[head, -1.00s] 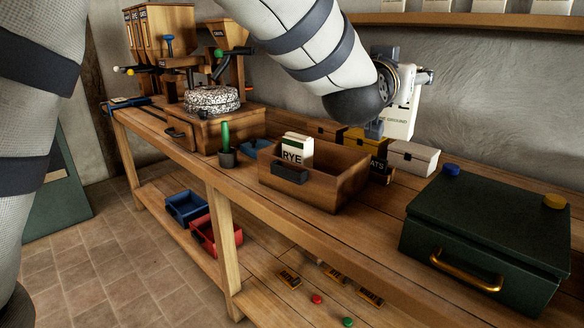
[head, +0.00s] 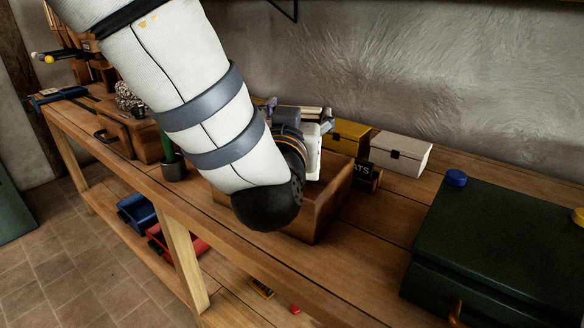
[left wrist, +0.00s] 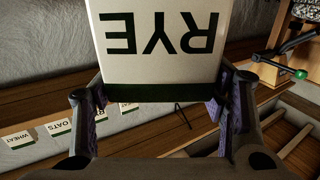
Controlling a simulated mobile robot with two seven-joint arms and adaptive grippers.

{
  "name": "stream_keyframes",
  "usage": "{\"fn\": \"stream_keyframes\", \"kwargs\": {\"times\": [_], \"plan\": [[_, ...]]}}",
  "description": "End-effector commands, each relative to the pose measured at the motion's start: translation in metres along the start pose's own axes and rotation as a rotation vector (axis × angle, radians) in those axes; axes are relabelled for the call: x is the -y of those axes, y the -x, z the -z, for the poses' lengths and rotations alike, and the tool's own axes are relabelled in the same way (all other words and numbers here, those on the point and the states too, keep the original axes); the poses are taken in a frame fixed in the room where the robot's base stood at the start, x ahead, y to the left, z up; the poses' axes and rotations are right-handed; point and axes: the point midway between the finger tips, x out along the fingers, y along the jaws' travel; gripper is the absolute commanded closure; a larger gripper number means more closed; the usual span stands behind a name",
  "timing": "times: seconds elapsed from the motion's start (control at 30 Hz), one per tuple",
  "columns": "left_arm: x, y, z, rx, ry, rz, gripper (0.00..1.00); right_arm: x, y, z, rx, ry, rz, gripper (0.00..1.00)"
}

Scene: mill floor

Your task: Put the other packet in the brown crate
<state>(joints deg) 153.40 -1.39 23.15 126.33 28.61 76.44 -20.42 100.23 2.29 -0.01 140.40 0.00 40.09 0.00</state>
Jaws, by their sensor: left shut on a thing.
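The brown crate (head: 325,205) sits on the wooden bench, largely covered by my left arm. My left gripper (head: 308,128) is over the crate and shut on a pale packet (head: 313,150), which is upright and partly hidden. In the left wrist view this packet (left wrist: 160,42) reads RYE upside down and has a dark green band, with my fingers (left wrist: 165,100) on either side. I cannot tell whether it touches the crate floor. The crate's inside and anything in it are hidden. My right gripper is not in view.
A big green case (head: 500,235) is at right. A plant pot (head: 173,168) stands to the left. Blue (head: 137,212) and red bins are below.

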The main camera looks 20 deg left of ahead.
Motion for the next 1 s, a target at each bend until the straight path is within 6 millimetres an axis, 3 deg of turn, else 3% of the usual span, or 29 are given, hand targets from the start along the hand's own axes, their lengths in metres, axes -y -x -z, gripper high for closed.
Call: {"fn": "stream_keyframes", "kwargs": {"times": [0.1,0.33,0.5,0.9,0.93,1.0], "plan": [[0.000,0.000,-0.028,-0.001,-0.003,0.000,0.95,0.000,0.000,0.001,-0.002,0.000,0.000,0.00],[0.000,0.000,-0.056,-0.004,0.000,0.000,0.95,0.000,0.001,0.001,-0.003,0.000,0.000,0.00],[0.000,0.000,-0.087,-0.004,0.000,0.001,0.95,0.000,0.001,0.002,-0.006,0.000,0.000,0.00],[0.000,0.000,-0.095,-0.005,0.001,0.000,0.95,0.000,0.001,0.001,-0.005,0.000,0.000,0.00],[0.000,0.000,-0.095,-0.003,0.000,0.000,0.29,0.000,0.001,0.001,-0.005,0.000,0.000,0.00],[0.000,0.000,-0.095,-0.003,0.001,0.000,0.14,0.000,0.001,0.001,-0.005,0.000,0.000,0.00]]}}
